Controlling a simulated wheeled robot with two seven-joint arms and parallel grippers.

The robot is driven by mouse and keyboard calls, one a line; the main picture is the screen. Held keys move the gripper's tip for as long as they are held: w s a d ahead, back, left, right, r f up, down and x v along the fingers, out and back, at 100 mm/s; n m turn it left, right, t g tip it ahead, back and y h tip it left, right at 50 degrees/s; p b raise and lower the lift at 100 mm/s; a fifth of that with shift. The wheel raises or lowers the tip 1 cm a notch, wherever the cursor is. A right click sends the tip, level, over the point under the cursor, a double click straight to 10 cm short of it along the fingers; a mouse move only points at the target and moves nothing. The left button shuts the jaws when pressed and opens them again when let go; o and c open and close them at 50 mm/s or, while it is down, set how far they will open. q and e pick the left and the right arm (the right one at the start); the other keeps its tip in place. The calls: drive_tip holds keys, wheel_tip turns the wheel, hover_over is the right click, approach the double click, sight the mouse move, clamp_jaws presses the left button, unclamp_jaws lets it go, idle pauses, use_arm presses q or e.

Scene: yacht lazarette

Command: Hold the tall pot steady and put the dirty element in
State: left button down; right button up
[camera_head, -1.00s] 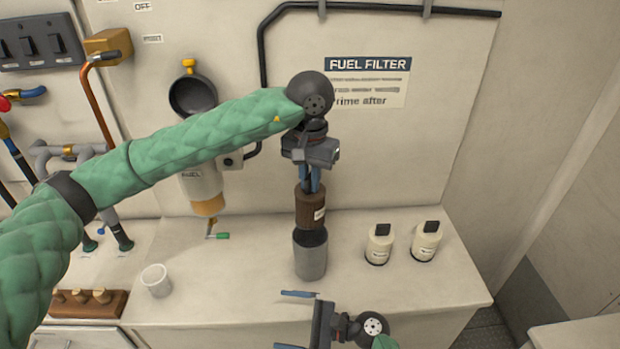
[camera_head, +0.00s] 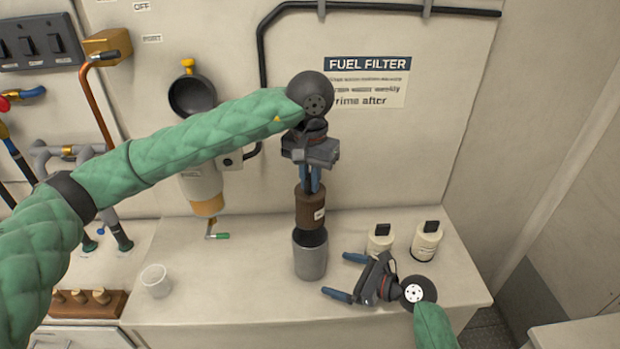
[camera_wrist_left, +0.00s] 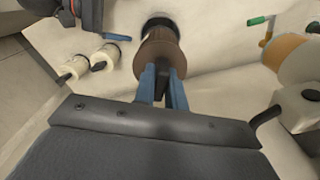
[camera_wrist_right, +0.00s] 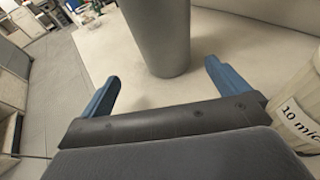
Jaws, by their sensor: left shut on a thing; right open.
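The dirty element (camera_head: 311,210) is a brown cylinder with a pale label. My left gripper (camera_head: 310,186) is shut on its top and holds it upright over the mouth of the tall pot. In the left wrist view the element (camera_wrist_left: 160,50) hides part of the pot's dark mouth. The tall pot (camera_head: 309,262) is a grey cylinder standing on the bench top. My right gripper (camera_head: 340,275) is open, its blue fingers just right of the pot and pointing at it. In the right wrist view the pot (camera_wrist_right: 160,35) stands ahead, between the fingers but beyond their tips.
A filter housing (camera_head: 203,185) hangs on the wall.

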sight(313, 263)
drive_tip(key=shift+w+d, duration=0.25)
drive_tip(key=shift+w, duration=0.1)
drive_tip(key=shift+f+x, duration=0.1)
drive_tip(key=shift+x, duration=2.35)
drive_tip(key=shift+f+x, duration=0.15)
drive_tip(key=shift+x, duration=2.3)
drive_tip(key=c, duration=0.9)
drive_tip(key=shift+o, duration=0.2)
